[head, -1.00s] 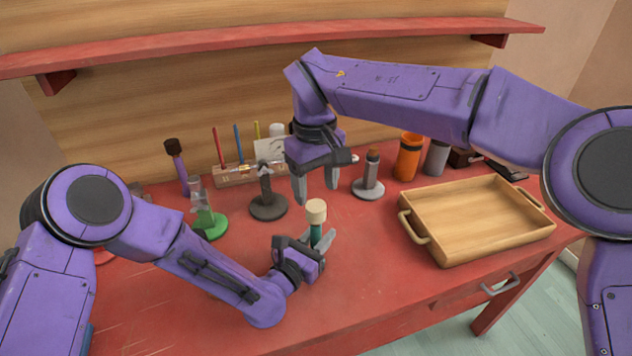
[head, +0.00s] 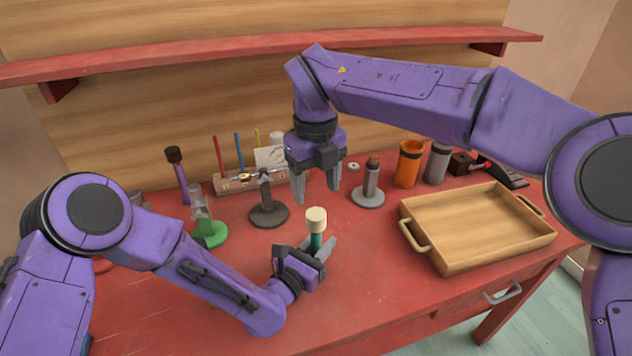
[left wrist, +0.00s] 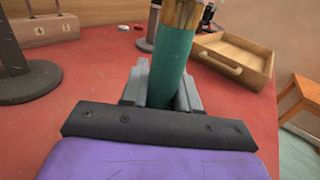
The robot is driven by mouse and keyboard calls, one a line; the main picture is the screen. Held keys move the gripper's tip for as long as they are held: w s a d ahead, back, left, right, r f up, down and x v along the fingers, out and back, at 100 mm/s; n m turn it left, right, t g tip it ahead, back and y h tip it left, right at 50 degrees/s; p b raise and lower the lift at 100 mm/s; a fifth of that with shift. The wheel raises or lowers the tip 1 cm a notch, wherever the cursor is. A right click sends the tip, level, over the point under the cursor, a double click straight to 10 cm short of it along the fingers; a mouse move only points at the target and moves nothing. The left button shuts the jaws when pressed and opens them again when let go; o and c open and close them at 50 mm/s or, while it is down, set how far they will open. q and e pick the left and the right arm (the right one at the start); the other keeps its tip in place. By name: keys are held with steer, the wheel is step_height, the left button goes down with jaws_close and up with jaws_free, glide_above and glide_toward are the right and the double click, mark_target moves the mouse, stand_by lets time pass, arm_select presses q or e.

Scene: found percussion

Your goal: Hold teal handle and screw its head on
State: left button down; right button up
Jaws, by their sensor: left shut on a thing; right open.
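The teal handle (head: 315,241) stands upright in my left gripper (head: 322,250), which is shut on it above the red table. It also shows in the left wrist view (left wrist: 171,62) between the fingers. A cream, cylinder-shaped head (head: 316,218) sits on top of the handle. Whether it is screwed tight cannot be told. My right gripper (head: 317,190) is open and empty, pointing down just above and behind the head, apart from it.
A wooden tray (head: 412,238) stands at the right. The front left of the red table (head: 140,300) is clear.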

mark_target(316, 213)
steer(key=n, duration=1.4)
steer(key=shift+r+n, duration=0.1)
steer(key=shift+n, duration=0.3)
steer(key=n, duration=0.5)
step_height(316, 213, down, 8)
steer(key=shift+f, duration=0.1)
